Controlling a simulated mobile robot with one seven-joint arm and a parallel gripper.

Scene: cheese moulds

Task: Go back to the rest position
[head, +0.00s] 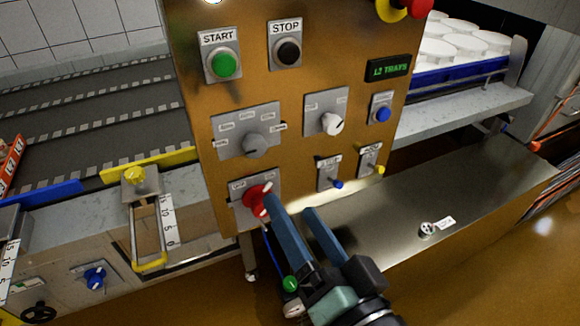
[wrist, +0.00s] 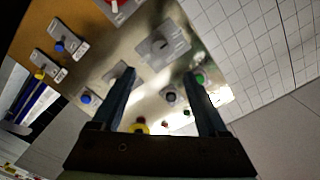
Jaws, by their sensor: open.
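My gripper (head: 288,209) is open in front of the lower part of the brass-coloured control panel (head: 300,95). Its left fingertip overlaps the red rotary handle (head: 256,198) in the head view; I cannot tell whether they touch. In the wrist view my gripper (wrist: 160,85) has its two fingers apart with nothing held between them. The red handle shows at the top edge of the wrist view (wrist: 117,4). A grey selector knob (wrist: 162,46) is seen beyond the fingers.
The panel carries a green START button (head: 225,64), a black STOP button (head: 288,51) and small toggles (head: 336,184). A steel ledge (head: 400,205) extends to the right. A conveyor (head: 90,110) lies left. White moulds (head: 450,45) stand in a blue tray at upper right.

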